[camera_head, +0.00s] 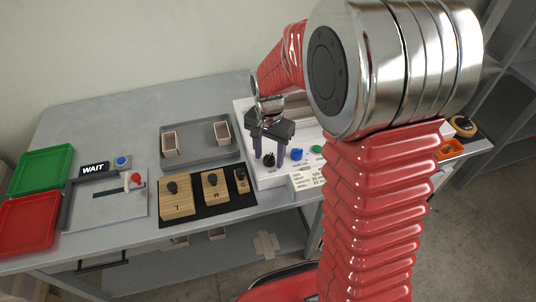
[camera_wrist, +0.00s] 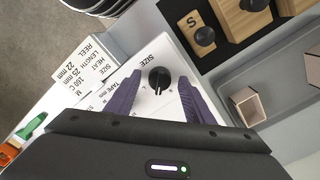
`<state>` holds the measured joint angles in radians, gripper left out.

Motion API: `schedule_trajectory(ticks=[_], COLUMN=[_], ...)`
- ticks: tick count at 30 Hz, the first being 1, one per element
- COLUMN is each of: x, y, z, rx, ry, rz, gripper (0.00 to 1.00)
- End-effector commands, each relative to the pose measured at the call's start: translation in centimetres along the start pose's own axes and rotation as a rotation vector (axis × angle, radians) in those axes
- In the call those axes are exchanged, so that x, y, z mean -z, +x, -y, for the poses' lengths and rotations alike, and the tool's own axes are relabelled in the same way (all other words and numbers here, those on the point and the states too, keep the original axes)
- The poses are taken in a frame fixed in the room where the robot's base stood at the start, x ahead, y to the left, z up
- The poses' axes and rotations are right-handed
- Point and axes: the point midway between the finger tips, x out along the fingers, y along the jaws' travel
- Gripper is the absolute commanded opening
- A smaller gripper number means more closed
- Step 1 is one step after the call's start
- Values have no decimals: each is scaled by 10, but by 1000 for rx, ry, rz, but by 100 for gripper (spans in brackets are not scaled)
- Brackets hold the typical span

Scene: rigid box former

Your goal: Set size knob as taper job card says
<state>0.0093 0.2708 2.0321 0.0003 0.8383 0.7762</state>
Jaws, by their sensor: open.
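The black size knob (camera_wrist: 158,79) stands on a white panel (camera_wrist: 150,50) next to the printed word SIZE. Its setting is too small to read surely. My gripper (camera_wrist: 159,82) is open, with one purple finger on each side of the knob and gaps visible. In the head view my gripper (camera_head: 269,158) points down over the knob (camera_head: 268,160), low over the panel. The white job card (camera_wrist: 86,61) shows upside down in the wrist view and seems to read SIZE M, HEAT 160 C, LENGTH 25 mm, REEL 22 mm. It also stands at the panel's front in the head view (camera_head: 306,183).
A blue knob (camera_head: 297,154) and a green one (camera_head: 317,149) sit right of the size knob. Wooden knobbed blocks (camera_head: 177,205) stand on a black mat to the left. A grey tray (camera_head: 200,160) lies behind them. Red (camera_head: 28,225) and green (camera_head: 42,170) trays are far left.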

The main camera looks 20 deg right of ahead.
Motion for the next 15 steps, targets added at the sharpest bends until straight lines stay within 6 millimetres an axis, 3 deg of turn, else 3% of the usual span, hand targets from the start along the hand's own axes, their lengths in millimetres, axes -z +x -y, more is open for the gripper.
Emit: schedule_trajectory(ticks=[8, 15], x=[1, 1], y=[-16, -55], z=[1, 1], rx=[2, 3], ry=[0, 0], rz=[-2, -3], gripper=[48, 48])
